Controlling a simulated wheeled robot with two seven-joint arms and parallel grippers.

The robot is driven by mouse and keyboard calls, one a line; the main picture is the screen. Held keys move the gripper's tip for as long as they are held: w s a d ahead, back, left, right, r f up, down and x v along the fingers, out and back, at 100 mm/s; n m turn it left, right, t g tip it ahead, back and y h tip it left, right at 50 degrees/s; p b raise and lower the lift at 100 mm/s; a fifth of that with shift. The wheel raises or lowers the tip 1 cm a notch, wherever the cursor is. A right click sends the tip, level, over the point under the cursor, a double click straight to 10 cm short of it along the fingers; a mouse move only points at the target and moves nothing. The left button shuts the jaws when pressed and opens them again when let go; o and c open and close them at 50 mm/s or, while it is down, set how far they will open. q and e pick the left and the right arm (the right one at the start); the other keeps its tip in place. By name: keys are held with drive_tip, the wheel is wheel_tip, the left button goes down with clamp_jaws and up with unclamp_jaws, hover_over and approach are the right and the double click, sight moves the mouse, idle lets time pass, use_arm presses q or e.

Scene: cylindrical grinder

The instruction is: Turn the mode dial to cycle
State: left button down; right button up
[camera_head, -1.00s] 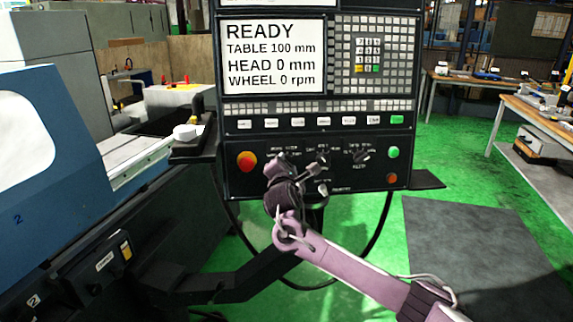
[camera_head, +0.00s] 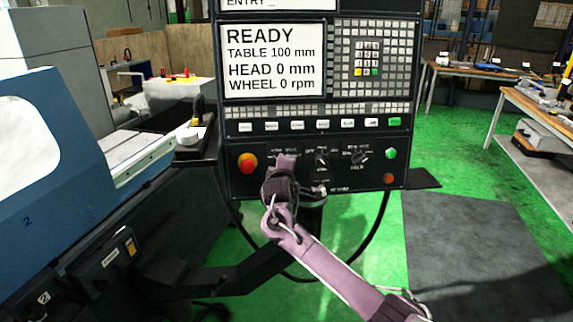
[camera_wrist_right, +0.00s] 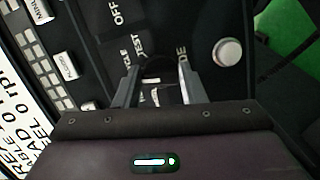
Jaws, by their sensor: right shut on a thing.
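The control panel (camera_head: 232,180) carries a row of dials below its screen. My right gripper (camera_head: 286,162) is at the left dial of this row and hides it in the head view. In the right wrist view, my right gripper's two fingers (camera_wrist_right: 158,88) are closed around the dark mode dial (camera_wrist_right: 157,72). Labels by the dial read TEST, what looks like CYCLE, and a partly hidden word ending in DE. Where the dial points cannot be made out. My left gripper is not in view.
A middle dial (camera_head: 322,158) and a right dial (camera_head: 359,157) are beside the gripped one. A red knob (camera_head: 247,162) is to its left. A silver round button (camera_wrist_right: 228,52) is close by. Green (camera_head: 391,153) and orange (camera_head: 389,178) buttons are at the panel's right.

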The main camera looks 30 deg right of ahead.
drive_tip(key=shift+m, duration=0.6)
drive_tip(key=shift+f, duration=0.1)
drive_tip(key=o, duration=1)
drive_tip(key=v, duration=0.8)
drive_tip(key=shift+b, duration=0.4)
